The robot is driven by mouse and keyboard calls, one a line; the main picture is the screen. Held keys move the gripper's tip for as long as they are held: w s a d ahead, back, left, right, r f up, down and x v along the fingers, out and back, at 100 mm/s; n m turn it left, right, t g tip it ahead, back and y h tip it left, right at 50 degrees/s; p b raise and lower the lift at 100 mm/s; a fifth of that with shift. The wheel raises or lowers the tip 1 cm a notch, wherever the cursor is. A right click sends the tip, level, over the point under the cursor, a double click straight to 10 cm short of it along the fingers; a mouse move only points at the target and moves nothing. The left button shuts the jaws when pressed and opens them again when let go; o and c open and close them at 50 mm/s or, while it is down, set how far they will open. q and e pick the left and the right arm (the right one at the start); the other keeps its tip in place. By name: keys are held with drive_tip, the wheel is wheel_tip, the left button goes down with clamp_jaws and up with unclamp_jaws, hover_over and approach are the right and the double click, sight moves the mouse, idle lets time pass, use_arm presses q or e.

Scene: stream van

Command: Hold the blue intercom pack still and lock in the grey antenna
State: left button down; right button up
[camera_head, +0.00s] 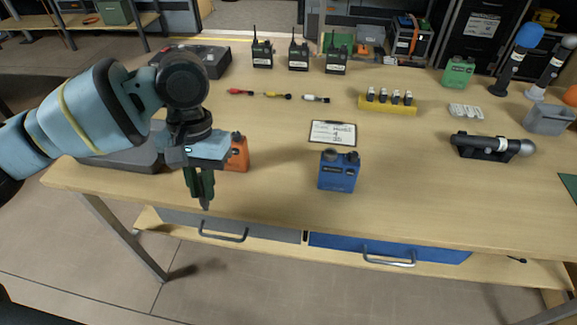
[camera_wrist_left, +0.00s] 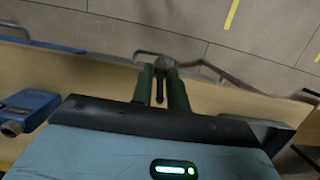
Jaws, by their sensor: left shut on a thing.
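The blue intercom pack (camera_head: 337,174) stands upright near the front edge of the table, with dark knobs on top and no tall antenna showing on it. It also shows at the left of the left wrist view (camera_wrist_left: 32,104). My left gripper (camera_head: 202,190) is left of the blue pack, above the table's front edge, fingers pointing down. It is shut on a thin dark grey, rod-like piece (camera_wrist_left: 160,84), which looks like the antenna; the fingers hide much of it. Gripper and pack are apart. My right gripper is not in view.
An orange pack (camera_head: 238,157) stands partly hidden behind my left gripper. A card (camera_head: 333,133) lies behind the blue pack. A microphone (camera_head: 490,147) lies at right. Several radios, including one at the back (camera_head: 262,54), stand beyond. The table is clear around the blue pack's sides.

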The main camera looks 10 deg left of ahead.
use_arm(q)
drive_tip(key=w+d+r+m+t, duration=0.1)
drive_tip(key=w+d+r+m, duration=0.2)
drive_tip(key=d, duration=0.4)
drive_tip(key=w+d+r+m, duration=0.4)
drive_tip(key=w+d+m, duration=0.2)
drive_tip(key=d, duration=0.1)
drive_tip(key=w+d+r+m+t, duration=0.1)
drive_tip(key=w+d+r+m, duration=0.3)
drive_tip(key=d, duration=0.4)
drive_tip(key=shift+w+r+t, duration=0.15)
drive_tip(key=shift+w+t, duration=0.15)
drive_tip(key=shift+w, duration=0.2)
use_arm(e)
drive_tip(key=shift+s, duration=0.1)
use_arm(q)
drive_tip(key=shift+d, duration=0.1)
drive_tip(key=shift+f, duration=2.5)
drive_tip(key=shift+r, duration=0.75)
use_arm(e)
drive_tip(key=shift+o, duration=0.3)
